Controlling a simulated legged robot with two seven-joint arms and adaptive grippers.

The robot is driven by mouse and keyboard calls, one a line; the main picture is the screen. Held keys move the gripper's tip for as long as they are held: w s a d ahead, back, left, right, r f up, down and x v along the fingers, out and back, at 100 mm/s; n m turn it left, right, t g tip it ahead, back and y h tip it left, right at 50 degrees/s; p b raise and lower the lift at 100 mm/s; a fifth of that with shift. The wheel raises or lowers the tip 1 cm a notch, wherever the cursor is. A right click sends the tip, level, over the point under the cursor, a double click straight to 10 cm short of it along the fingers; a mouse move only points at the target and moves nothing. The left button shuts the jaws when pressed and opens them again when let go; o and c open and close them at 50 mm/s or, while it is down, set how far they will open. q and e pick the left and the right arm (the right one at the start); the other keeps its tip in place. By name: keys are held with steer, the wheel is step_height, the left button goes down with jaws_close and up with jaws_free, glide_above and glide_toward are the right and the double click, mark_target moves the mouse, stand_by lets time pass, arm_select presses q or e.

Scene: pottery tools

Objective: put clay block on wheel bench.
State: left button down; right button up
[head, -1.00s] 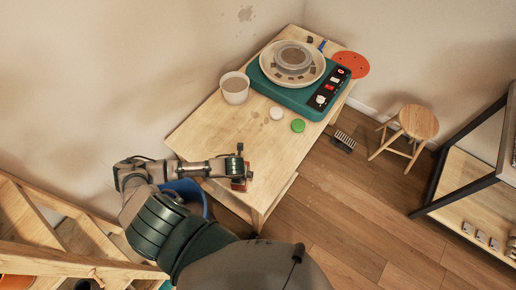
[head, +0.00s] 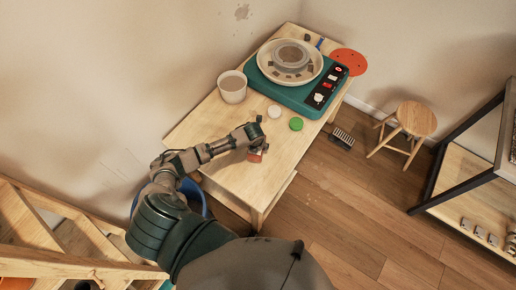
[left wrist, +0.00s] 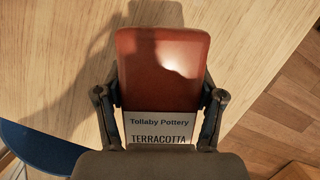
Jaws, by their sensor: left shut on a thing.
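The clay block (left wrist: 160,65) is a red-brown block with a pale label reading "Tollaby Pottery TERRACOTTA". In the left wrist view it sits between the fingers of my left gripper (left wrist: 160,110), which is shut on it. In the head view my left gripper (head: 256,142) is over the near part of the wheel bench (head: 215,125), with the block (head: 256,154) partly hidden below it. I cannot tell whether the block touches the bench top. My right gripper is not in view.
A teal pottery wheel (head: 300,93) stands at the bench's far end. A white bucket (head: 232,88), a white round piece (head: 274,112) and a green one (head: 296,124) are on the bench. A blue bin (head: 194,194) is below. A stool (head: 416,119) and brush (head: 343,138) are on the floor.

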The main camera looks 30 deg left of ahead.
arm_select(q)
steer(key=shift+w+d, duration=0.15)
steer(key=shift+w, duration=0.3)
steer(key=shift+d+f, duration=0.25)
steer(key=shift+f, duration=0.8)
steer(key=shift+d+f, duration=0.15)
steer(key=shift+f, duration=0.3)
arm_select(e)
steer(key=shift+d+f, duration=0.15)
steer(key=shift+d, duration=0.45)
arm_select(q)
steer(key=shift+c, duration=1.2)
jaws_free()
steer(key=shift+s+a+f, duration=0.15)
steer(key=shift+a, duration=0.1)
steer(key=shift+o, duration=0.5)
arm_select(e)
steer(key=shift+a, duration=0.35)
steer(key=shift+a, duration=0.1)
